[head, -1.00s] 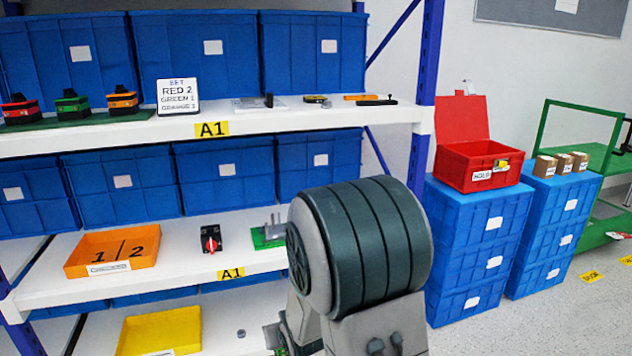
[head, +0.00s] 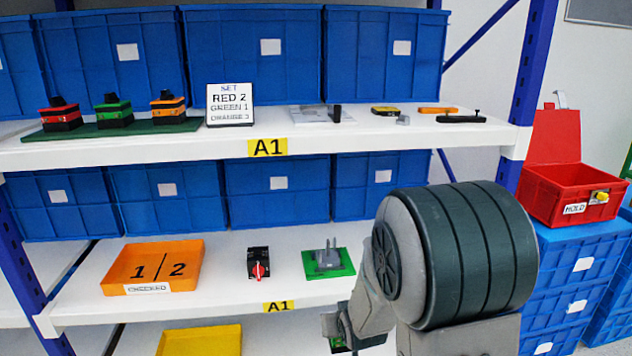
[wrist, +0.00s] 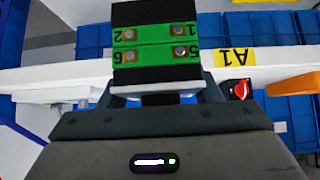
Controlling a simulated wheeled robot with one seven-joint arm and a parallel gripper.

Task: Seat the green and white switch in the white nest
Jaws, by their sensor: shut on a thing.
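My gripper (head: 345,325) is low in the head view, below the middle shelf's front edge, partly cut off by the frame. In the wrist view it is shut on the green and white switch (wrist: 155,48). This shows a black end, a green terminal band marked 1, 2, 5 and 6, and a dark body; its lower part is hidden by my gripper. A little green shows at my gripper in the head view. I cannot single out the white nest with certainty; a pale plate (head: 295,115) with a dark post lies on the upper shelf.
The middle shelf holds an orange tray (head: 190,270), a black switch with a red knob (head: 258,264) and a grey fixture on a green plate (head: 328,258). A yellow tray (head: 200,341) is below. Three switches stand upper left. A sign (head: 230,104) stands beside them.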

